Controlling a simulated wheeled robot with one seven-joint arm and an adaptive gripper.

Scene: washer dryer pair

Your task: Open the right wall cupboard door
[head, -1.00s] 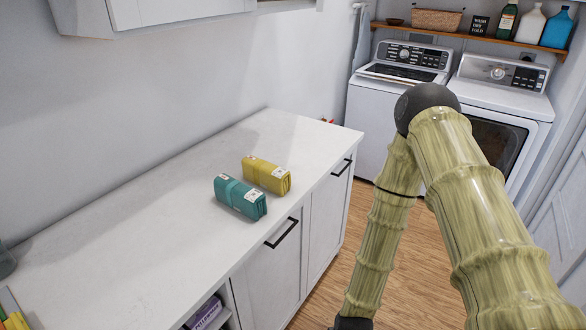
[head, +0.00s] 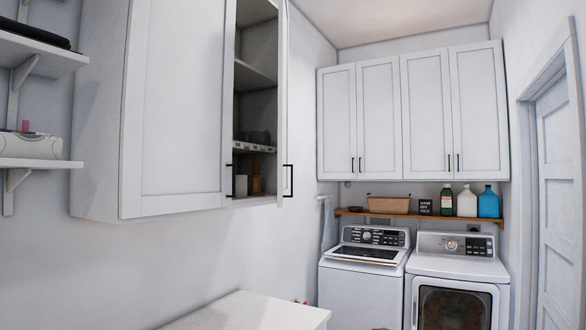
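A white wall cupboard (head: 175,110) hangs on the left wall in the head view. Its left door is shut, with a dark handle (head: 229,180) at its lower right. Its right door (head: 283,70) stands open, swung outward and seen nearly edge-on, with a black bar handle (head: 289,181) near its bottom. Through the gap I see inner shelves (head: 256,76) and some small items low inside. How far the door is swung is hard to judge from this angle. My gripper is not in view.
A second, shut wall cupboard (head: 380,110) hangs above a wooden shelf (head: 400,215) with bottles and a basket. The washer (head: 360,275) and dryer (head: 455,270) stand below. A white counter (head: 250,312) shows at the bottom. Open shelves (head: 40,162) are at the far left.

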